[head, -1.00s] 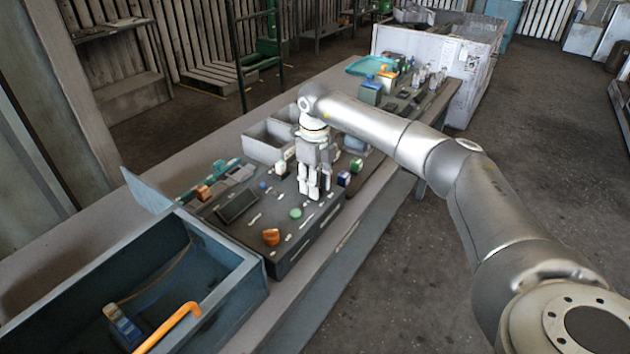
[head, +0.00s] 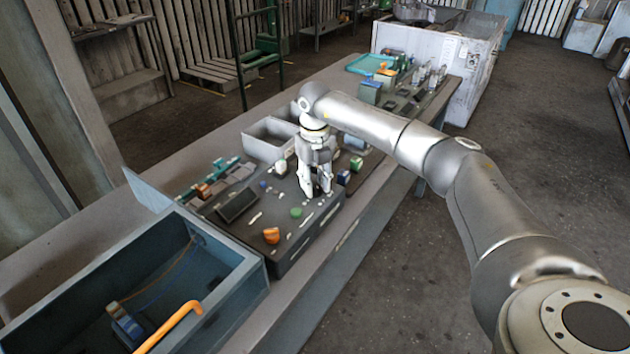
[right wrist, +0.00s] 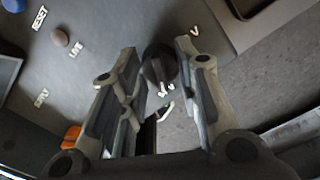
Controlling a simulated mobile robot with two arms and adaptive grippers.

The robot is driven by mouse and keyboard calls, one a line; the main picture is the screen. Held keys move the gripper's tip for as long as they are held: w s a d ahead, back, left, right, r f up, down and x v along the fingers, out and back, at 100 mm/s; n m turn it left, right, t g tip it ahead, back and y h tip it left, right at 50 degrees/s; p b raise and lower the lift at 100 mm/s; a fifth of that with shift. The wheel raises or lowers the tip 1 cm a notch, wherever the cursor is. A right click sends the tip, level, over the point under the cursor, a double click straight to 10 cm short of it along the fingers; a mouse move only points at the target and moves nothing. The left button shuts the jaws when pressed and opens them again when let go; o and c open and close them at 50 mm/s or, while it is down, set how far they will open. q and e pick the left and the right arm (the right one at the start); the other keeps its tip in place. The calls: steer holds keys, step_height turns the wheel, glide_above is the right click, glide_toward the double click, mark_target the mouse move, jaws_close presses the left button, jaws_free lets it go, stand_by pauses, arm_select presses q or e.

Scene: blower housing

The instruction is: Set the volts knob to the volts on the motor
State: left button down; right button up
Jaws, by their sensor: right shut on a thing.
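A dark round knob (right wrist: 158,66) with a pale pointer mark shows in the right wrist view on the grey panel face. A white "V" and other small marks lie close to it. My right gripper (head: 318,194) points down over the right part of the dark control panel (head: 283,247) in the head view. In the head view the gripper hides the knob. I cannot make out the motor or a volts figure for certain. My left gripper is not in view.
An orange knob (head: 271,235) and a green button (head: 296,212) sit on the panel. A blue open box (head: 232,297) stands at its left, grey bins (head: 268,146) behind it. Small coloured blocks (head: 343,177) lie right of the gripper. Bench space behind the panel is partly clear.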

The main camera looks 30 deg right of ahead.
mark_target(315, 184)
steer(key=o, duration=1.1)
steer(key=shift+c, duration=0.2)
steer(key=shift+r, duration=0.25)
step_height(315, 184, up, 12)
steer(key=shift+f, duration=0.25)
